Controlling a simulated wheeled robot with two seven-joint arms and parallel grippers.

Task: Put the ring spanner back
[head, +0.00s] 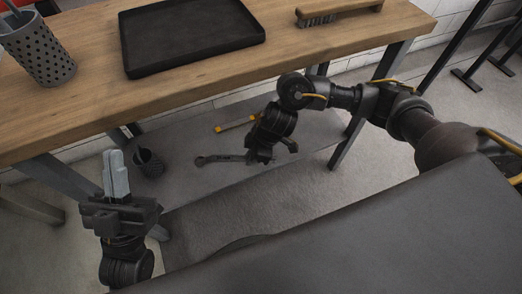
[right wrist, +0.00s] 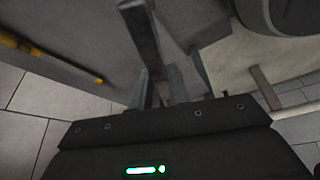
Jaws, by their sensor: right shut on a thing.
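The ring spanner (head: 215,159) is a dark grey bar with a ring end pointing left, below the bench top in the head view. My right gripper (head: 255,157) is shut on its right part, which the gripper hides. In the right wrist view the spanner (right wrist: 141,35) sticks up from between the fingers of my right gripper (right wrist: 160,88). The spanner appears over the grey lower shelf (head: 190,180); I cannot tell whether it touches it. My left gripper (head: 117,172) points up at the left, its pale fingers together and empty.
The wooden bench top (head: 300,55) carries a black tray (head: 190,38), a perforated grey cup (head: 40,52) and a brush (head: 322,15). Below are a yellow-handled tool (head: 236,124) and a small dark mesh cup (head: 149,163). Bench legs (head: 365,110) stand near my right arm.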

